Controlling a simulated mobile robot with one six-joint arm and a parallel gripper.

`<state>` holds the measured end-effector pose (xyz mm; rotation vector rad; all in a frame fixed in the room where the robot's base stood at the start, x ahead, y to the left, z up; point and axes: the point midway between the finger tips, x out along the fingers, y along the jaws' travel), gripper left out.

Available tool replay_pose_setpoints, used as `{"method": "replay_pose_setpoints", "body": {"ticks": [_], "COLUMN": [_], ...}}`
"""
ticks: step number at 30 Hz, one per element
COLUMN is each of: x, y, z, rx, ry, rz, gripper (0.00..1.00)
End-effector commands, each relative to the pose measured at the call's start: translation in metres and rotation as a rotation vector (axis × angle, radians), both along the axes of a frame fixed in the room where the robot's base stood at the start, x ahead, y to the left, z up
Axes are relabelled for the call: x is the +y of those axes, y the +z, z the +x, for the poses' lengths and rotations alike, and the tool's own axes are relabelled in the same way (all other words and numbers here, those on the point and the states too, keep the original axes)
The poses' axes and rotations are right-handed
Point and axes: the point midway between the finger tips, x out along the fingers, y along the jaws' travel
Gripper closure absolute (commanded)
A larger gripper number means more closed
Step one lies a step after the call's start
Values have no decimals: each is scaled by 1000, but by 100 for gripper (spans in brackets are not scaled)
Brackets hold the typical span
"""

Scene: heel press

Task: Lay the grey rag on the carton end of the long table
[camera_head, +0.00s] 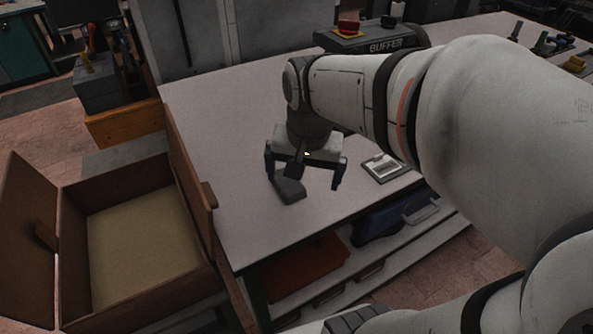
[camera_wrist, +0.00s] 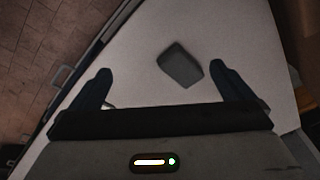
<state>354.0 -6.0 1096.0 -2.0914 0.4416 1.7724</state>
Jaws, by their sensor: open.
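The grey rag (camera_head: 290,190) lies as a small dark grey folded block on the long table (camera_head: 225,130), toward the end beside the open carton (camera_head: 140,245). In the wrist view the rag (camera_wrist: 180,66) lies on the pale tabletop, beyond the fingertips and between their lines. My gripper (camera_head: 304,178) is open and empty above the table, over the rag. Its two dark fingers are spread wide in the wrist view (camera_wrist: 166,78). Part of the rag's back edge is hidden by the gripper in the head view.
A small framed card or device (camera_head: 384,168) lies right of my gripper. A buffer machine (camera_head: 372,40) with a red button stands at the back. Under the table are a red item (camera_head: 305,265) and a blue case (camera_head: 395,218). The table's left part is clear.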

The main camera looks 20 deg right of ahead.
Motion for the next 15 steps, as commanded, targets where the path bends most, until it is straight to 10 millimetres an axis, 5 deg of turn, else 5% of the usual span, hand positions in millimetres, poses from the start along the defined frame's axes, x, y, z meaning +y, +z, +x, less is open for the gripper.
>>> {"method": "replay_pose_setpoints", "body": {"ticks": [6, 15], "x": [3, 5], "y": [-17, -22], "z": [-44, -53], "rx": [-68, -82], "ry": [376, 478], "rz": [-75, -98], "gripper": [0, 0]}}
